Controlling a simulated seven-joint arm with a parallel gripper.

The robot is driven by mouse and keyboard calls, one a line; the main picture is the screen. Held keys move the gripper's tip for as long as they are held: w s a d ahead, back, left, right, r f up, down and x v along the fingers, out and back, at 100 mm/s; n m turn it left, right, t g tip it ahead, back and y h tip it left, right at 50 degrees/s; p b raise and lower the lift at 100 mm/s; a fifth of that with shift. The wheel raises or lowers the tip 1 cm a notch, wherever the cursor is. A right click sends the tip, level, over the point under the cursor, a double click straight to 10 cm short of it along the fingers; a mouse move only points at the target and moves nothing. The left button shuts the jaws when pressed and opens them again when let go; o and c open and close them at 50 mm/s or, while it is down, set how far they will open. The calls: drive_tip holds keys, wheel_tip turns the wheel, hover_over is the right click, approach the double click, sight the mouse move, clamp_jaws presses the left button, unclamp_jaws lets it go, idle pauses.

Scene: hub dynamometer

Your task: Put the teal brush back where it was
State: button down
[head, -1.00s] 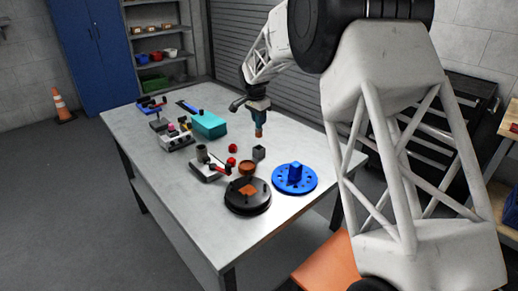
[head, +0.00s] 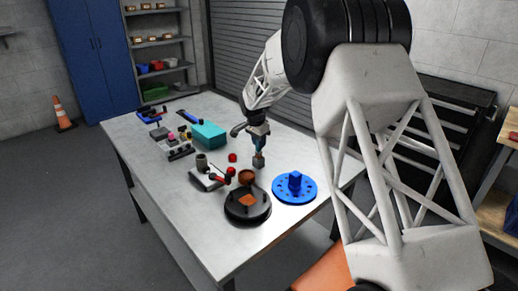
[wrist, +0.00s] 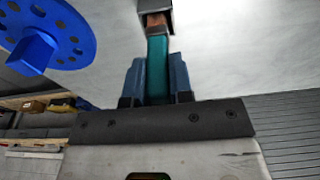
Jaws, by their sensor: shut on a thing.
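The teal brush (wrist: 157,68) is held between the blue fingers of my gripper (wrist: 155,85), which is shut on its handle. In the head view my gripper (head: 258,138) is above the right part of the table, with the brush pointing down. The brush's copper-brown end (wrist: 156,24) meets a small grey block-shaped holder (head: 258,161). The holder also shows at the top edge of the wrist view (wrist: 167,6). The bristles are hidden, and I cannot tell how deep the end sits in the holder.
A blue disc with holes (head: 294,190) is close by, right of the holder. A black round fixture (head: 247,208), a brown bowl (head: 246,176) and a red part (head: 233,157) are to the front and left. A teal box (head: 208,135) is further back. The table's right edge is near.

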drive_tip(key=shift+f, duration=1.45)
drive_tip(key=shift+f, duration=0.15)
drive_tip(key=c, duration=1)
unclamp_jaws()
drive_tip(key=r, duration=0.4)
drive_tip(key=s+a+r, duration=0.1)
drive_tip(key=r, duration=0.7)
drive_tip(key=shift+s+a+r, duration=0.1)
drive_tip(key=shift+s+a, duration=0.05)
